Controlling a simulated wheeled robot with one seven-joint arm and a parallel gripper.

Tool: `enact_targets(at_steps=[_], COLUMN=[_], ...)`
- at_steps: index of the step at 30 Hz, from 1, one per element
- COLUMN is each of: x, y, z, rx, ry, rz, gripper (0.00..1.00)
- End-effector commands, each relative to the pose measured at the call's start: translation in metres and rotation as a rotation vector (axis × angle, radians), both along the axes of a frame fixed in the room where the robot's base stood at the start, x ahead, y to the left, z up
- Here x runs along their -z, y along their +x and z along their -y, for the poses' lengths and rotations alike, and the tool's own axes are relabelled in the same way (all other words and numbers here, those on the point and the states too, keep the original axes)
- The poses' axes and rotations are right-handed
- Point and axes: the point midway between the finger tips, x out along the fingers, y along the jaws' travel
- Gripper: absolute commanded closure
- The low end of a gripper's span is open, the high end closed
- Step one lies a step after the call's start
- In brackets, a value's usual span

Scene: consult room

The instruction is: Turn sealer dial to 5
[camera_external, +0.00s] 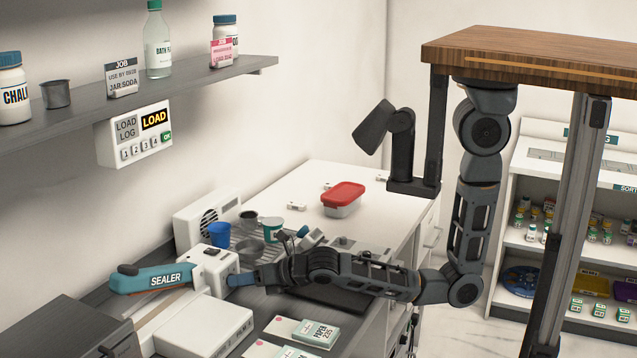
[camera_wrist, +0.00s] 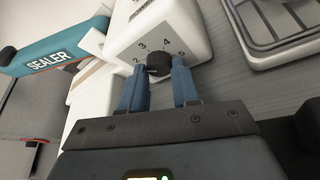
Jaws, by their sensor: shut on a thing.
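The sealer (camera_external: 196,325) is a white machine with a teal arm labelled SEALER (camera_external: 150,279), on the counter at the lower left of the external view. Its dial (camera_wrist: 158,64) is a small dark round knob on a white face (camera_wrist: 195,50) with the numbers 2, 3, 4 and 5 around it. My gripper (camera_wrist: 160,75) has blue fingers, one on each side of the dial, and is shut on it. The dial's pointer is hard to make out. In the external view my gripper (camera_external: 240,280) reaches the sealer's right end, and the dial is hidden.
A grey drip tray or grate (camera_wrist: 285,25) lies right of the sealer in the wrist view. A blue cup (camera_external: 219,235) and a teal-and-white cup (camera_external: 273,230) stand just behind my gripper. Paper packs (camera_external: 315,331) lie in front. A red-lidded box (camera_external: 343,197) sits farther back.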

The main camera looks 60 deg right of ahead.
Motion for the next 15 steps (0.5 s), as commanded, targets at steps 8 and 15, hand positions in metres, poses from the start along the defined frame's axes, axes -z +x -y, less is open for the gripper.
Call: enact_targets(at_steps=[8, 15], x=[0.0020, 0.0013], y=[-0.0001, -0.0001], z=[0.0018, 0.0014], rx=[0.000, 0.000], ry=[0.253, 0.272], rz=[-0.001, 0.000], gripper=[1.00, 1.00])
